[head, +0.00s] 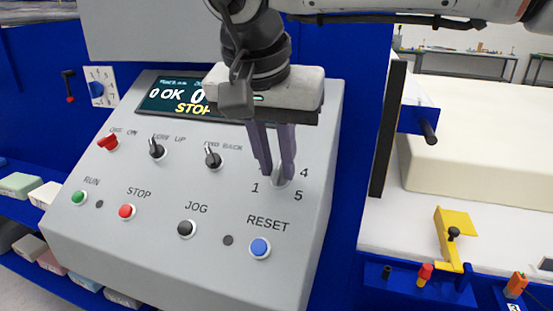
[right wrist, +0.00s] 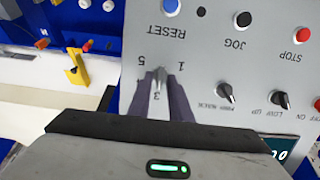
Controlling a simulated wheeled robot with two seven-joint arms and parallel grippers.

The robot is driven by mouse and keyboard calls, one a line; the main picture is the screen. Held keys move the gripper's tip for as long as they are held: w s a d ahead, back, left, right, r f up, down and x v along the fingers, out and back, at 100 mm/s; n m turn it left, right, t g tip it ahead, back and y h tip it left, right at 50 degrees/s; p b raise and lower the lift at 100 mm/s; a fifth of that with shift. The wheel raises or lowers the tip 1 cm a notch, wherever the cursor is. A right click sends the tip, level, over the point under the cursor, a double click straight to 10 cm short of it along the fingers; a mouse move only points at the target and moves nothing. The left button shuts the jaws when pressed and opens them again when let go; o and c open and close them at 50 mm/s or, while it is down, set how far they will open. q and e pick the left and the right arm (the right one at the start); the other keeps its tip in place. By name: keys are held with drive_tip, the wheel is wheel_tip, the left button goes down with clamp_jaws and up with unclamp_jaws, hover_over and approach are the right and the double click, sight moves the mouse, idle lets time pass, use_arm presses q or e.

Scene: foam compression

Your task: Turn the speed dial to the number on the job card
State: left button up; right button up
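The speed dial (head: 280,182) is a small grey knob at the right of the sloping grey control panel (head: 205,262). The numbers 1, 4 and 5 show around it in the head view; 1, 3 and 5 show in the right wrist view, where the dial (right wrist: 158,82) appears too. My right gripper (head: 278,175) points down at the panel, its two purple-grey fingers close together with the knob between them, seemingly touching both sides. Fingers hide part of the dial, and I cannot tell which number it points to. No job card can be made out for certain. My left gripper is out of view.
The panel carries a display (head: 172,97), a red switch (head: 108,142), two black switches, and RUN, STOP, JOG and blue RESET (head: 260,248) buttons. A yellow bracket (head: 455,240) stands to the right.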

clamp_jaws()
